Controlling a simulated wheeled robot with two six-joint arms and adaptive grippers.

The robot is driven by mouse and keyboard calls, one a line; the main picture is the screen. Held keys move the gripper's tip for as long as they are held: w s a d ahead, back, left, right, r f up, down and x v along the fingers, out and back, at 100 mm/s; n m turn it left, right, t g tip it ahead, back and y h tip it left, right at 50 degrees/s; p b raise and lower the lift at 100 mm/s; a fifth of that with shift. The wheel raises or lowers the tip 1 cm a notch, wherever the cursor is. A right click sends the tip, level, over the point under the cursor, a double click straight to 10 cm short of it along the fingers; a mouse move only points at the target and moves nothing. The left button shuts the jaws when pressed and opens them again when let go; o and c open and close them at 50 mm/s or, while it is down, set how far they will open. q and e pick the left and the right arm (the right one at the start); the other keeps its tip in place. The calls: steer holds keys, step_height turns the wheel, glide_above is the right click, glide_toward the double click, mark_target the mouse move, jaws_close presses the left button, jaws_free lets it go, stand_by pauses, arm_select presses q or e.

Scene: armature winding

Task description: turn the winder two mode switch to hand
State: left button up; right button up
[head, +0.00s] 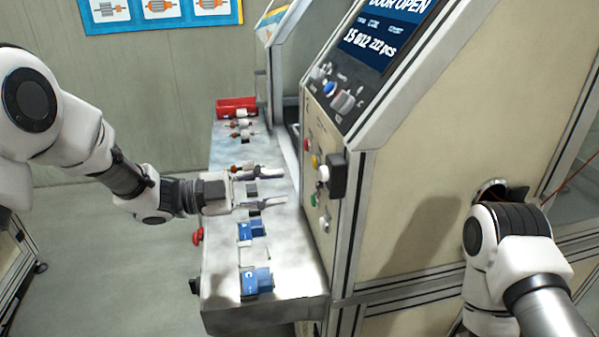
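The winder's sloped panel carries a screen reading "DOOR OPEN" (385,35). Below it are a blue button (329,88) and a grey rotary knob (344,102) with labels too small to read. A lower side panel has a yellow button (315,160), a green button (313,200) and a pale knob (324,223). I cannot tell which knob is the mode switch, or its setting. My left gripper (272,187) is over the bench, its two fingers apart and apparently empty, left of the lower panel. My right arm is at the right; its gripper is hidden.
The metal bench (225,270) holds blue fixtures (256,281), several small armatures and a red bin (236,106) at its far end. A red button (197,236) sits on its left edge. A black box (338,175) juts from the lower panel.

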mark_target(318, 185)
arm_select(q)
steer(key=p+x, duration=0.1)
steer(key=x, duration=0.2)
steer(key=p+x, duration=0.1)
steer(key=x, duration=0.3)
steer(key=shift+s+d+r+p, duration=0.1)
steer(key=shift+s+d+p, duration=0.05)
steer(key=shift+d+p, duration=0.25)
steer(key=shift+s+d+r, duration=0.1)
steer(key=shift+s+r, duration=0.05)
steer(key=shift+s, duration=0.25)
jaws_close()
arm_select(e)
steer(key=r, duration=0.1)
steer(key=s+r, duration=0.1)
steer(key=r, duration=0.1)
steer(key=shift+d+r, duration=0.1)
steer(key=shift+d, duration=0.1)
